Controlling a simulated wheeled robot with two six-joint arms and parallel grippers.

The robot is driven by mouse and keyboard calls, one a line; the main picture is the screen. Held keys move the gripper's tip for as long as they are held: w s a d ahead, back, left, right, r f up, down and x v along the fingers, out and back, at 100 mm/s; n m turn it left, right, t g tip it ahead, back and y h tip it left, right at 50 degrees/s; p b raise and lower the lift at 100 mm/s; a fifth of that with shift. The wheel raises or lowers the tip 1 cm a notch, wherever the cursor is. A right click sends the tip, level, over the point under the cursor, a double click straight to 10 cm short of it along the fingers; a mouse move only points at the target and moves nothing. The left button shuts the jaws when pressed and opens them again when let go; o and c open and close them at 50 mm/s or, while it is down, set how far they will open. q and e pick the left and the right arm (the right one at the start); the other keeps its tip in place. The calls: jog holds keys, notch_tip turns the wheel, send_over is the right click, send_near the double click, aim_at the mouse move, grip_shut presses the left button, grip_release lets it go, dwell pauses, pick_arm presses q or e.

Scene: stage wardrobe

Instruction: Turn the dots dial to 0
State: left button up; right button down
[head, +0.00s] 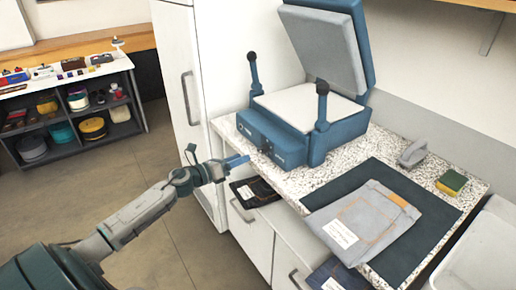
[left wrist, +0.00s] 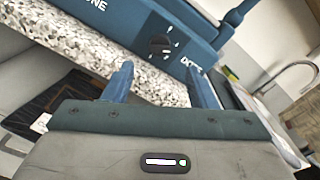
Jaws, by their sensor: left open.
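A blue press (head: 288,146) stands on a speckled counter with its padded lid raised. On its front panel is a small dark round dial (head: 266,148), which also shows in the left wrist view (left wrist: 160,47). White marks surround the dial, and partly legible lettering like "DOTS" stands to its right. Its pointer setting is too small to read. My left gripper (head: 238,161) is in front of the panel, just left of the dial in the head view. In the left wrist view its blue fingers (left wrist: 164,85) are open and empty, apart from the dial.
The speckled counter edge (head: 290,187) lies below the panel. A grey folded garment (head: 365,222) lies on a dark mat to the right, near a sponge (head: 451,182). A drawer with dark cloth (head: 254,192) is open below the gripper. A white cabinet (head: 178,80) stands left.

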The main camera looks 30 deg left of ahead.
aim_at(259, 151)
pick_arm(q)
jog(key=p+x, duration=0.3)
jog(key=x, duration=0.4)
jog(key=shift+w, duration=0.25)
jog(key=shift+w+d, duration=0.15)
jog(key=shift+w, duration=0.2)
jog(key=shift+d, duration=0.1)
pick_arm(e)
jog(key=r, duration=0.1)
jog(key=a+r, duration=0.1)
jog(key=r, duration=0.1)
jog(key=shift+s, duration=0.15)
pick_arm(q)
jog(key=c, duration=1)
pick_arm(e)
jog(key=shift+w+d+r, duration=0.15)
jog(key=shift+w+d, duration=0.25)
